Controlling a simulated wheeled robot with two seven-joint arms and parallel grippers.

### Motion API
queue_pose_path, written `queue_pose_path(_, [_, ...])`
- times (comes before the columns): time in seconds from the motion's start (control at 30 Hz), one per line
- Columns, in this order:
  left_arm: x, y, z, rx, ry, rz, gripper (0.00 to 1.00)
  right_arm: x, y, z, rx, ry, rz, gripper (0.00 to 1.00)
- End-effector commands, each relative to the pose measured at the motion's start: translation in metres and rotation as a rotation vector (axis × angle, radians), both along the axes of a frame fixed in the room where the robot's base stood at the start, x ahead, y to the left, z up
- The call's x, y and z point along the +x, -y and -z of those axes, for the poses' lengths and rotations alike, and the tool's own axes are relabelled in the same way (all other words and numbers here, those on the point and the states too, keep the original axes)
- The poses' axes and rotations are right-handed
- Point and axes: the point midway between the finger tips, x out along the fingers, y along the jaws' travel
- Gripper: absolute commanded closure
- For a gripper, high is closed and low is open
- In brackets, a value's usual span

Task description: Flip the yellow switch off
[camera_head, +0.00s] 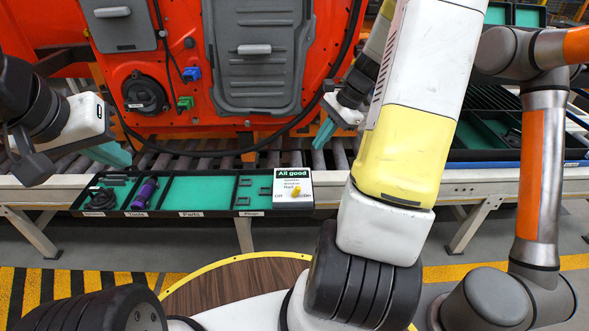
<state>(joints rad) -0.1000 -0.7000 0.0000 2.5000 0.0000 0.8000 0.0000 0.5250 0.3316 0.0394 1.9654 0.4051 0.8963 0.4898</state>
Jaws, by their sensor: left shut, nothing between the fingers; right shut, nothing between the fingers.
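The yellow switch (296,191) is a small knob on a white panel (281,203) with a dark green "All good" header. The panel sits at the right end of the parts tray. A label that looks like "Off" stands at the panel's lower left; the lower right label is too small to read. I cannot tell which way the switch is set. My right gripper (323,134), with teal fingertips, is shut and empty, above and right of the panel, apart from it. My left gripper (112,155) is shut and empty at the left, above the tray's left end, far from the switch.
The dark tray (222,210) with teal compartments holds a purple tool (145,193) and a black coiled item (101,198). Behind the roller conveyor (215,160) stands an orange door (205,90). Another dark tray (490,155) lies at the right.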

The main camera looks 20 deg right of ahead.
Motion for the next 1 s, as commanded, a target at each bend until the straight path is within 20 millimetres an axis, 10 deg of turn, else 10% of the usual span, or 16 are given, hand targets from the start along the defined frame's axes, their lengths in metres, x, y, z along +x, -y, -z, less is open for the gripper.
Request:
queue_pose_path(0.4, [0.0, 0.0, 0.0, 0.0, 0.0, 0.0, 1.0, 0.009, 0.072, 0.128, 0.255, -0.24, 0.436, 1.0])
queue_pose_path(1.0, [0.0, 0.0, 0.0, 0.0, 0.0, 0.0, 1.0, 0.008, 0.08, 0.149, 0.294, -0.273, 0.501, 1.0])
